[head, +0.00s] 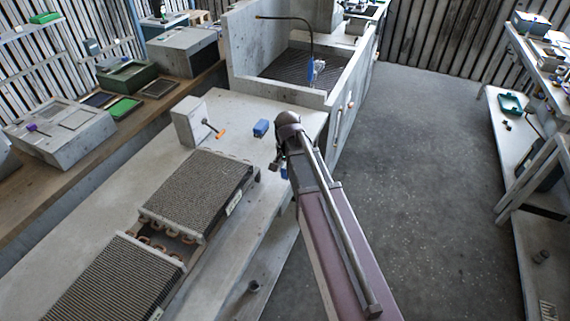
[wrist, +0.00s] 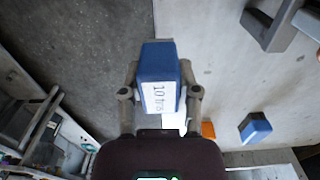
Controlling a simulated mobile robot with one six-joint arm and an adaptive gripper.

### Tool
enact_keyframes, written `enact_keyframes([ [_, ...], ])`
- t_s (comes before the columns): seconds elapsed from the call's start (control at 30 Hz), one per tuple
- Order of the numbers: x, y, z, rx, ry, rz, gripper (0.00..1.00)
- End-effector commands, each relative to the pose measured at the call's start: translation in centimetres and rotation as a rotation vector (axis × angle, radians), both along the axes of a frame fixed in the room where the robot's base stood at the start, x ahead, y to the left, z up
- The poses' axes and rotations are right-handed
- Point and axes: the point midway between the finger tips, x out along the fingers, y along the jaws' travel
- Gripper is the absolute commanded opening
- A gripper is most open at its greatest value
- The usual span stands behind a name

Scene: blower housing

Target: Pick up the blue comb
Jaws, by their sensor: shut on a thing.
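A blue block-like piece with a white printed label, which I take as the blue comb (wrist: 158,62), is between the two fingers of my gripper (wrist: 159,78) in the wrist view. The fingers press on its two sides. In the head view my gripper (head: 279,161) is by the right edge of the workbench, with a little of the held blue comb (head: 284,174) showing below it. A second blue piece (head: 261,128) lies on the bench beyond the gripper. It also shows at the lower right of the wrist view (wrist: 255,128), apart from my gripper.
The pale workbench (head: 284,205) bears two finned coils (head: 199,191) and a grey block (head: 190,122). An orange-handled tool (head: 220,133) is beside the block. A grey sink unit (head: 290,95) stands behind. The floor (head: 430,180) to the right is clear.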

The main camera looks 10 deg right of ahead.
Motion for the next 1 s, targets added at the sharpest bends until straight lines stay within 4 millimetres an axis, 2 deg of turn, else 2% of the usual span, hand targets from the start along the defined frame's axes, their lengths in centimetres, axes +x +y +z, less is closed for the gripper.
enact_keyframes([
  [0.57, -0.14, 0.0, 0.01, 0.0, 0.0, 0.0, 0.0],
  [0.6, -0.14, 0.0, 0.01, 0.0, 0.0, 0.0, 0.33],
  [0.7, -0.14, 0.0, 0.01, 0.0, 0.0, 0.0, 0.04],
  [1.0, 0.12, 0.71, 0.76, 0.0, 0.0, 0.001, 0.04],
])
